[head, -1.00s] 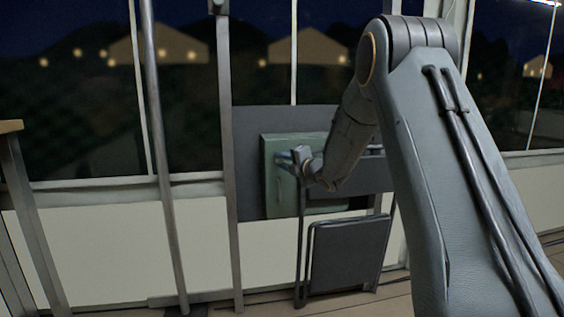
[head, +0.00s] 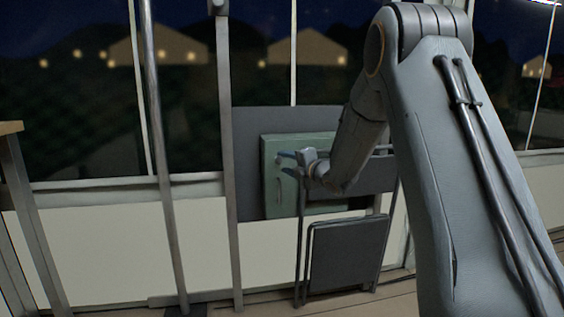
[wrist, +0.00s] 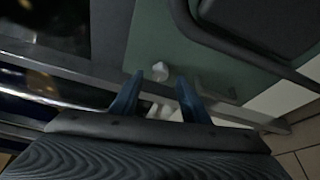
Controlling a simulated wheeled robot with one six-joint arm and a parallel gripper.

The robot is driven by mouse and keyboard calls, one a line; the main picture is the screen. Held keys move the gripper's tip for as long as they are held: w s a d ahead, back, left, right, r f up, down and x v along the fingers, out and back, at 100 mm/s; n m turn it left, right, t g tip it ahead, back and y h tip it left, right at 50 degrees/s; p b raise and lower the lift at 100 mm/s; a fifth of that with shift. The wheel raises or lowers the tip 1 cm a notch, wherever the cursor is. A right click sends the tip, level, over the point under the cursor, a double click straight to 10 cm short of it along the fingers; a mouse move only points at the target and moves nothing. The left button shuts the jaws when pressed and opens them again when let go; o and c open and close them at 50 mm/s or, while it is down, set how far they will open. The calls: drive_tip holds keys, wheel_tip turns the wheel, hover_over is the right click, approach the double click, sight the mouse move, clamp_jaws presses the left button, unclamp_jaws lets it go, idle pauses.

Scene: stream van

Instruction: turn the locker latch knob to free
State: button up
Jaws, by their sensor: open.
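The green locker (head: 300,142) is mounted on a dark panel below the window, partly hidden by my arm. My gripper (head: 283,163) is in front of the locker's left part, with its fingers apart and nothing held. In the wrist view, a small pale knob (wrist: 160,70) shows on the green locker face (wrist: 190,48). It lies between and just beyond the two blue fingertips of my gripper (wrist: 160,80). I cannot tell how far it is from them or which way it is turned. A slim handle (head: 278,191) shows on the locker's left side.
A dark folding chair (head: 345,255) stands close in front of the locker, below my forearm. Upright metal posts (head: 228,150) stand to the left. A wooden-topped stand (head: 10,127) is at the far left. Floor shows at the bottom.

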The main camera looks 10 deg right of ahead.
drive_tip(key=v, duration=0.5)
drive_tip(key=shift+p, duration=0.35)
